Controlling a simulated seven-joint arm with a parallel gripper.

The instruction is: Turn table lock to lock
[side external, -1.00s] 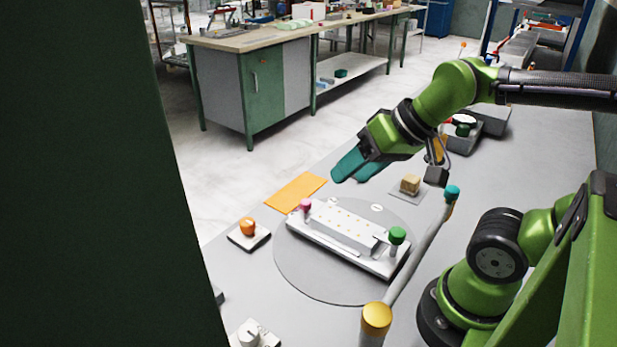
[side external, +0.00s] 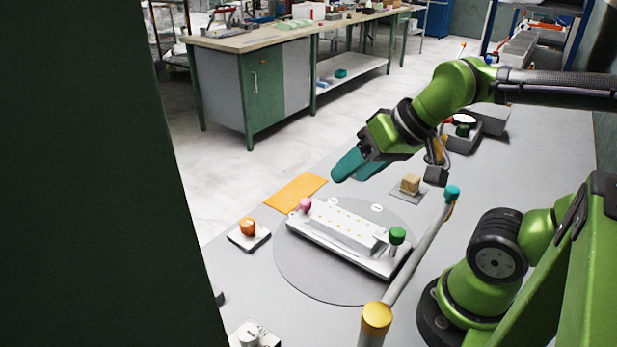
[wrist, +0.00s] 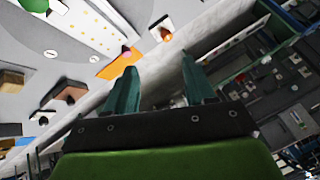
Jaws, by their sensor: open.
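My gripper (side external: 350,174) is open and empty, held in the air above the bench beyond the round grey turntable (side external: 305,282). Its two teal fingers stand apart in the wrist view (wrist: 158,80). An orange knob (side external: 247,227) sits on a small white base left of the turntable; it also shows in the wrist view (wrist: 167,36), far from the fingers. A white knob unit (side external: 254,335) is cut off at the bottom edge of the side view. No label tells me which one is the table lock. My gripper touches neither.
On the turntable lies a white fixture (side external: 345,228) with a pink knob (side external: 305,205) and a green knob (side external: 398,235). An orange sheet (side external: 296,192), a tan block (side external: 410,183) and a grey bar with a yellow end (side external: 376,317) are nearby. A dark green panel (side external: 90,180) blocks the left.

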